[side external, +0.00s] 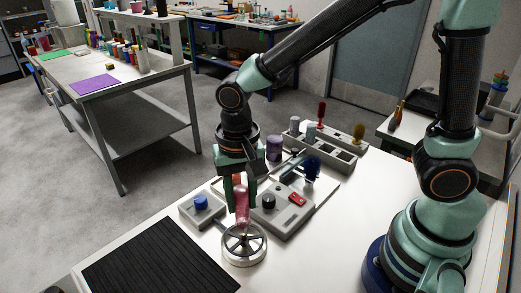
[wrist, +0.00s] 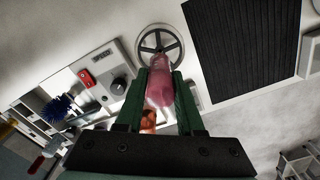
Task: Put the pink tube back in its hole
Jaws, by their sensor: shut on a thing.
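The pink tube (side external: 242,198) is upright between the green fingers of my gripper (side external: 240,206), which is shut on it. The tube also shows between the fingers (wrist: 160,78) in the wrist view, with its far end toward a round metal ring with spokes (side external: 244,258). In the side view the tube's lower end is just above or at the ring's back edge; I cannot tell if they touch. The ring also shows in the wrist view (wrist: 177,44). I cannot make out for sure which hole belongs to the tube.
A grey device with a red switch and black knob (side external: 284,214) stands right of the tube. A small box with a blue knob (side external: 202,206) is at left. A grey compartment rack (side external: 345,155) stands behind. A black ribbed mat (side external: 160,255) lies at front left.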

